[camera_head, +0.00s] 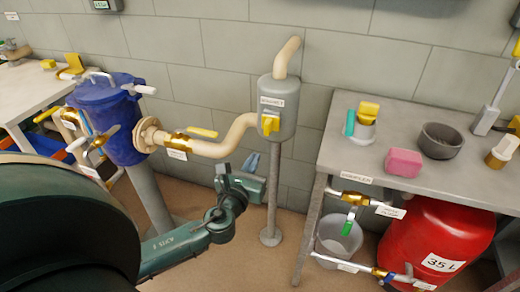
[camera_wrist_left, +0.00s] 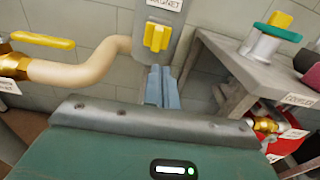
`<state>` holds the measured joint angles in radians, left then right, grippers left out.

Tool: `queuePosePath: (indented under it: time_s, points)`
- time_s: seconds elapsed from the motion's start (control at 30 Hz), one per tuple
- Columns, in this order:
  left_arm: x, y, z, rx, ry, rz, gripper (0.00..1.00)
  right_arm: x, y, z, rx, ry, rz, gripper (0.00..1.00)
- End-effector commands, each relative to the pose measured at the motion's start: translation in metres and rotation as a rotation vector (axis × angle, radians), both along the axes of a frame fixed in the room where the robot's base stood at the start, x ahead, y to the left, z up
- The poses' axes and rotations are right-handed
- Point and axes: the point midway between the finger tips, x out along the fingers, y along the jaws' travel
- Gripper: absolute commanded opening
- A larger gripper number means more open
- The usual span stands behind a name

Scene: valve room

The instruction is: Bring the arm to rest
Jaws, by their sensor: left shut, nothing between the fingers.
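My left arm comes in from the left in the head view, with a dark green forearm and a jointed wrist. Its left gripper (camera_head: 251,161) is shut and empty, in front of the wall and just left of the thin metal post (camera_head: 272,190). In the left wrist view the blue-grey fingers of the left gripper (camera_wrist_left: 162,78) lie together, below the grey cylinder's yellow knob (camera_wrist_left: 157,37). No contact with the post or cylinder can be made out. My right gripper is not in view.
The grey cylinder (camera_head: 283,98) on the post joins a beige pipe (camera_head: 220,148) to a blue tank (camera_head: 118,115). A grey table (camera_head: 430,190) at right bears a pink block (camera_head: 404,162) and a dark bowl (camera_head: 440,140). A bucket (camera_head: 340,240) and red tank (camera_head: 440,235) stand below.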

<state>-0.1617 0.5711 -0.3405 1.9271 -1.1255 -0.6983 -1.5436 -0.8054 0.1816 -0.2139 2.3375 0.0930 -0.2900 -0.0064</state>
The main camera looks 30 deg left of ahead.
Motion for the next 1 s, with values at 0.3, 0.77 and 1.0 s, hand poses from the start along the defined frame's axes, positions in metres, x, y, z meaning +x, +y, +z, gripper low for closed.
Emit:
queuePosePath:
  time_s: [0.3, 0.77, 1.0]
  points:
    - [-0.035, -0.008, 0.000, 0.000, 0.000, -0.001, 0.00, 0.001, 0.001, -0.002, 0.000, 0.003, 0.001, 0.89]
    - [-0.081, -0.059, -0.053, -0.832, 0.124, -0.010, 0.00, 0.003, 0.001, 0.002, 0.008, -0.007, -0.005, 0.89]
    - [-0.147, -0.135, -0.067, -2.140, 0.196, 0.221, 0.00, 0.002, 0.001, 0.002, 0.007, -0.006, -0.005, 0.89]
